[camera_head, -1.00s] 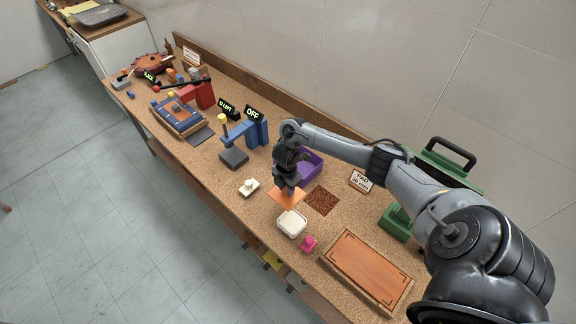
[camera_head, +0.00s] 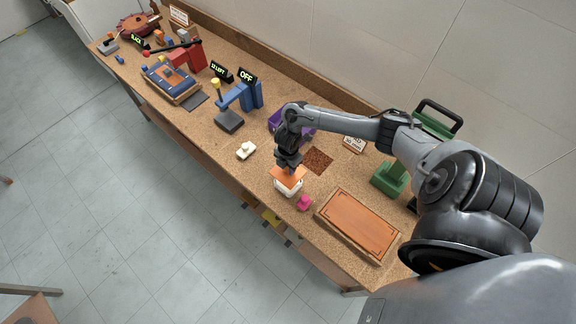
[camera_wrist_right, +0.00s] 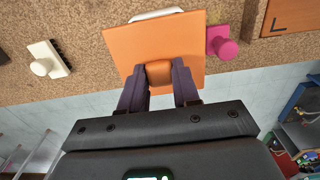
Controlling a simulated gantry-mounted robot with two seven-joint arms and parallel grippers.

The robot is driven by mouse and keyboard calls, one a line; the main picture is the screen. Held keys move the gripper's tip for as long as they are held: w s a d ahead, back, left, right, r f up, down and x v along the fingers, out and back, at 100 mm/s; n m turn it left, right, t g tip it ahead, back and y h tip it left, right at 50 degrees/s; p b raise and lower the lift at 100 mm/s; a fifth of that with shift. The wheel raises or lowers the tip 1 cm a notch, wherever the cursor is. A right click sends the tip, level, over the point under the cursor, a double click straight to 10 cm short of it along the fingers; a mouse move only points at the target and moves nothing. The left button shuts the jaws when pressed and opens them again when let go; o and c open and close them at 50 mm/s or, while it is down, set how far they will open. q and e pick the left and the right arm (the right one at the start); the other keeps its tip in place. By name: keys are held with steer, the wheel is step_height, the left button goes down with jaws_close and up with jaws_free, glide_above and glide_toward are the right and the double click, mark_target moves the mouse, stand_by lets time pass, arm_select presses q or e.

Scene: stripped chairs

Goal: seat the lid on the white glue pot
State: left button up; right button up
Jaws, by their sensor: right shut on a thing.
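The lid (camera_head: 287,175) is a flat orange square with a knob. My right gripper (camera_head: 288,164) is shut on that knob, which also shows between the fingers in the right wrist view (camera_wrist_right: 159,72). The white glue pot (camera_head: 288,190) stands on the bench directly below the lid, which covers most of its opening. In the right wrist view only a white strip of the pot (camera_wrist_right: 157,14) shows past the lid's far edge. I cannot tell whether the lid touches the rim. My left gripper is not in view.
A pink knobbed piece (camera_head: 304,203) stands close beside the pot. A white knobbed block (camera_head: 246,150) lies to the left. A brown panel (camera_head: 360,222) is at right, a purple bin (camera_head: 276,122) behind. The bench's front edge is near the pot.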

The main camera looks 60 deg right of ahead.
steer(key=shift+r, duration=0.1)
steer(key=shift+f+b, duration=1.8)
steer(key=shift+f, duration=1.2)
steer(key=shift+r, duration=0.1)
steer(key=shift+f+b, duration=0.4)
steer(key=shift+f, duration=0.45)
